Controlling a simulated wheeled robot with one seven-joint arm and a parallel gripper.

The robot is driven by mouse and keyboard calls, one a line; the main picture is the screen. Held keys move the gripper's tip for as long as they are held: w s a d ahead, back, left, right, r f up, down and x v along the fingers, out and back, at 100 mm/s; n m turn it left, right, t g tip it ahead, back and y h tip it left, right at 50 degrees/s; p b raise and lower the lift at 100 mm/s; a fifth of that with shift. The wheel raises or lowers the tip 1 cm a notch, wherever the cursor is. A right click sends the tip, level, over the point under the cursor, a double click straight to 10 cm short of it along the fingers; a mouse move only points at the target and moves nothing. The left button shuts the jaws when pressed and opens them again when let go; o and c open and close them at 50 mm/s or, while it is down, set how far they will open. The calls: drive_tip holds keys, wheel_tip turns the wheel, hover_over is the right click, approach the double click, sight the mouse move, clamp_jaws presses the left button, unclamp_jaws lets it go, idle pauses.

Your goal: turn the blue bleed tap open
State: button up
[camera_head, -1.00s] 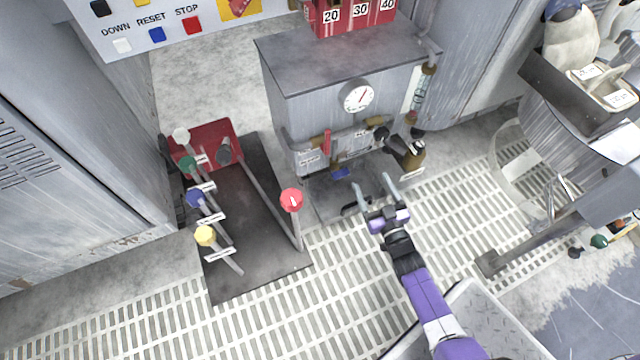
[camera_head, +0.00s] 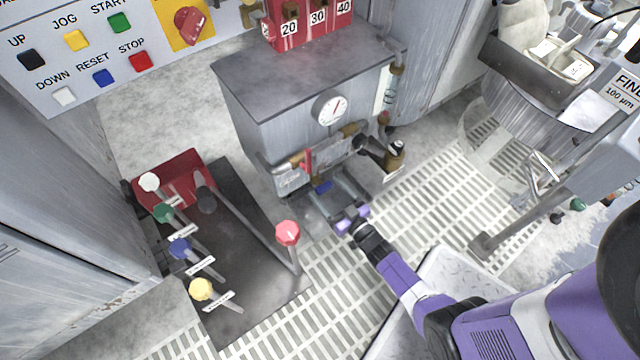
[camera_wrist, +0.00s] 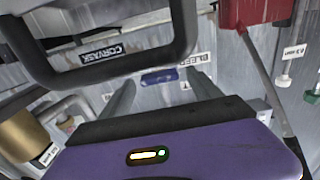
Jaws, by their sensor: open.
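The blue bleed tap (camera_head: 323,187) is a small blue handle low on the front of the grey cabinet (camera_head: 250,120). In the wrist view the blue tap (camera_wrist: 160,77) lies crosswise, beside a label that seems to read BLEED (camera_wrist: 193,60). My gripper (camera_head: 334,193) is open in front of the cabinet, with its fingers pointing at the tap. In the wrist view my gripper (camera_wrist: 162,88) has one finger to each side of the tap, with nothing held. I cannot tell how much gap is left between the fingertips and the tap.
A red handle (camera_head: 306,160) and brown-and-black fittings (camera_head: 385,152) sit close by on the cabinet front. A dark handle frame (camera_wrist: 110,70) crosses the wrist view. Levers with coloured knobs (camera_head: 288,233) stand on a dark plate to the left. Grated floor (camera_head: 430,190) is open to the right.

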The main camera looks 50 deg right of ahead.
drive_tip(key=shift+w, duration=0.15)
drive_tip(key=c, duration=1.4)
drive_tip(key=shift+n, duration=0.3)
drive_tip(key=shift+a+n, duration=0.1)
drive_tip(key=shift+n, duration=2.4)
drive_tip(key=shift+f, duration=0.1)
drive_tip(key=o, duration=1.4)
